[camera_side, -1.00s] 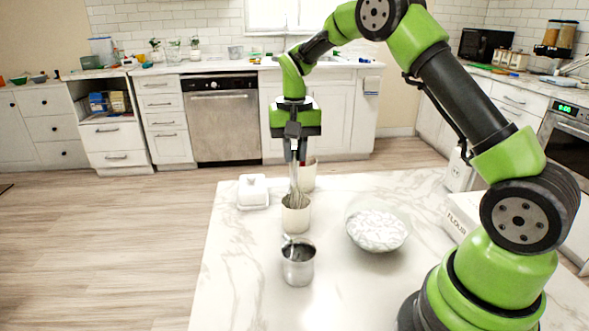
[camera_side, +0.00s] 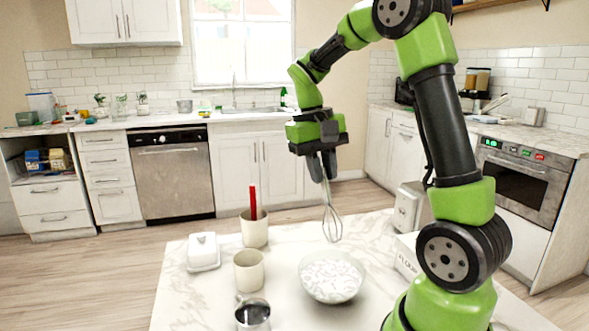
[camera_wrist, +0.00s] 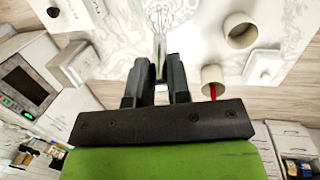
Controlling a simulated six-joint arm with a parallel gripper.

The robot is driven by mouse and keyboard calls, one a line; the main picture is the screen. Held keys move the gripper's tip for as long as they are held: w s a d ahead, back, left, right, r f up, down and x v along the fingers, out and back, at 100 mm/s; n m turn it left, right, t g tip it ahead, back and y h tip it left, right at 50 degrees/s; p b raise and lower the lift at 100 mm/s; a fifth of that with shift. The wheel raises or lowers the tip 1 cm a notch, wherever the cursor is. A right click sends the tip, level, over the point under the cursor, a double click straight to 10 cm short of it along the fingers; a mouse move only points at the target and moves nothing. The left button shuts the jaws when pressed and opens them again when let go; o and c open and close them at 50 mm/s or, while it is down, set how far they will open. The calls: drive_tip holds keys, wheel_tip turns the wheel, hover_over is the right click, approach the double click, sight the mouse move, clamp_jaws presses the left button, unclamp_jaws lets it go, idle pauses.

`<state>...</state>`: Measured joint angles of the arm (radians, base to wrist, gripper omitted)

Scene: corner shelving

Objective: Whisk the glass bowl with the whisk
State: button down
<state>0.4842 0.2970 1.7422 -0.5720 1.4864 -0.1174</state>
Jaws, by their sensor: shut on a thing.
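My gripper (camera_side: 322,166) is shut on the handle of the metal wire whisk (camera_side: 332,222). The whisk hangs with its wires down, above the far side of the glass bowl (camera_side: 331,290), and appears clear of it. The bowl stands on the marble table and holds a white substance. In the wrist view my gripper (camera_wrist: 158,72) has the whisk handle between its fingers, and the whisk (camera_wrist: 160,15) points to the top edge.
Left of the bowl stand an empty cream cup (camera_side: 249,272), a cream cup with a red utensil (camera_side: 254,232), a metal cup (camera_side: 253,315) and a white butter dish (camera_side: 203,252). A flour box (camera_side: 407,256) is at the right. The table (camera_side: 185,305) is bare at the front left.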

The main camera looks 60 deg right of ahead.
wheel_tip(320, 180, down, 11)
drive_tip(key=shift+f, duration=0.15)
idle(1.0)
drive_tip(key=shift+s+a, duration=0.15)
drive_tip(key=shift+s, duration=0.05)
idle(0.3)
